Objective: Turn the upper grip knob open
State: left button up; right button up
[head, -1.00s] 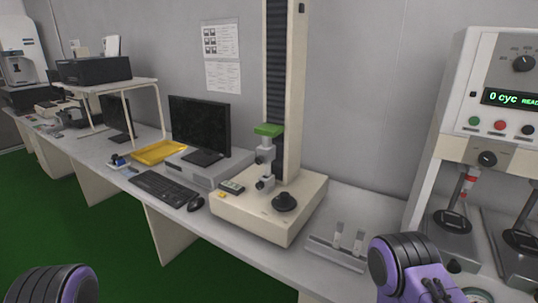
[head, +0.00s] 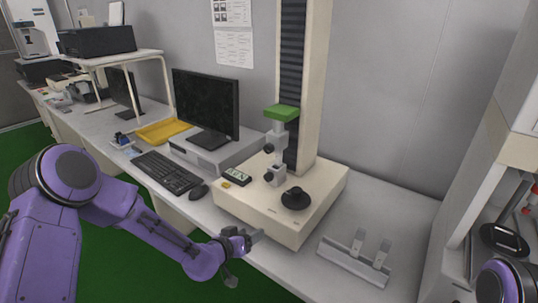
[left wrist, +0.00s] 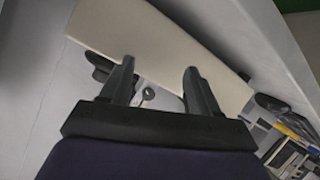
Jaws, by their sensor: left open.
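The upper grip (head: 281,134) hangs below the green block (head: 282,112) on the testing machine's column, with a small dark upper grip knob (head: 269,148) on its left side. The lower grip (head: 275,174) stands beneath it with a similar knob. My left gripper (head: 246,258) is open and empty, in front of the machine's base near the table's front edge, below and apart from the upper grip. In the left wrist view my left gripper (left wrist: 160,70) has its fingers spread before the beige base (left wrist: 150,35). The upper knob cannot be made out there. My right gripper is out of view.
A large black dial (head: 295,198) sits on the base. A keyboard (head: 168,172), mouse (head: 198,192) and monitor (head: 206,104) are to the left. A metal specimen rack (head: 352,262) lies to the right. Another machine stands at the right edge.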

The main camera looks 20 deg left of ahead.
aim_at(267, 150)
pick_arm(q)
jog(key=w+a+r+m+t+h, duration=0.1)
jog(key=w+a+r+m+t, duration=0.1)
jog(key=w+r, duration=0.5)
jog(key=w+a+r+m+t+h, duration=0.1)
jog(key=w+a+r+m+t, duration=0.1)
jog(key=r, duration=0.9)
jog(key=x, duration=0.3)
jog(key=p+x, duration=0.1)
jog(key=x, duration=0.2)
jog(key=p+x, duration=0.1)
jog(key=x, duration=0.2)
jog(key=shift+w+d+r, duration=0.1)
jog(key=shift+w+r, duration=0.15)
jog(key=shift+w+d, duration=0.1)
jog(key=shift+w, duration=0.15)
jog(key=c, duration=1)
